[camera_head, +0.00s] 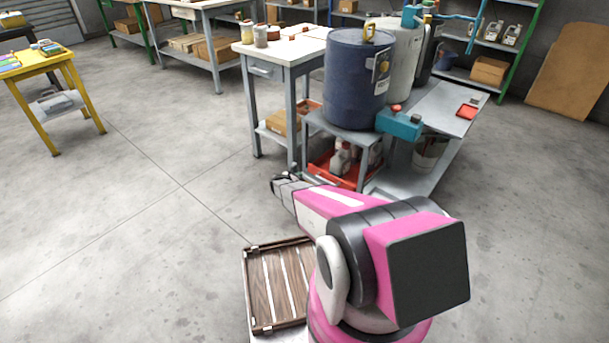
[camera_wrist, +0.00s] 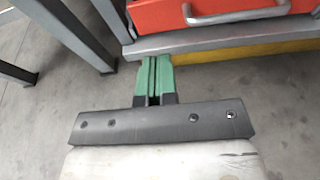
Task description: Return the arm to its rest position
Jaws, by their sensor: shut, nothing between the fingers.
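My arm (camera_head: 400,240), pink, white and dark grey, reaches forward from the lower right of the head view toward the metal bench. My gripper (camera_wrist: 153,78) shows in the wrist view with its two green fingers together and nothing between them. The fingertips are in front of the lower frame of a grey metal stand (camera_wrist: 220,38), close to its edge; I cannot tell whether they touch. In the head view the far end of the arm is small, and the fingers cannot be made out.
A red drawer or bin (camera_wrist: 160,14) with a metal handle is just past the fingertips. A dark blue drum (camera_head: 352,85) stands on the bench. A wooden slatted tray (camera_head: 262,290) lies beside my arm's base. The concrete floor (camera_head: 130,240) on the left is clear.

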